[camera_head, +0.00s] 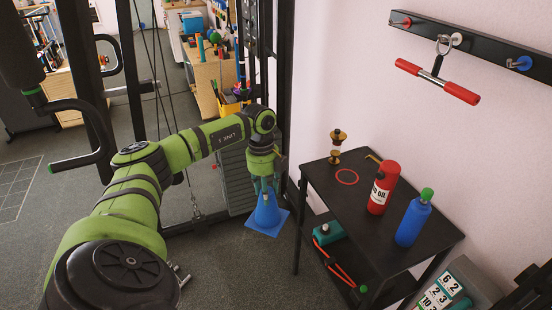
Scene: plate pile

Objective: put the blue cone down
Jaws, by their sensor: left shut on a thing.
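The blue cone (266,213) has a square base and hangs upright below my left gripper (264,186), left of the black table. My left gripper is shut on the top of the cone. Whether the base touches anything beneath it I cannot tell. The black table (400,172) stands right of the cone, with a red ring (347,177) marked on its top near the left end. My right gripper is not in view.
On the table stand a brass-coloured piece (337,147), a red bottle (382,188) and a blue bottle with a green cap (413,218). A lower shelf holds a teal item (328,233). A black gym frame (282,80) stands behind the arm. Grey floor (235,270) is open in front.

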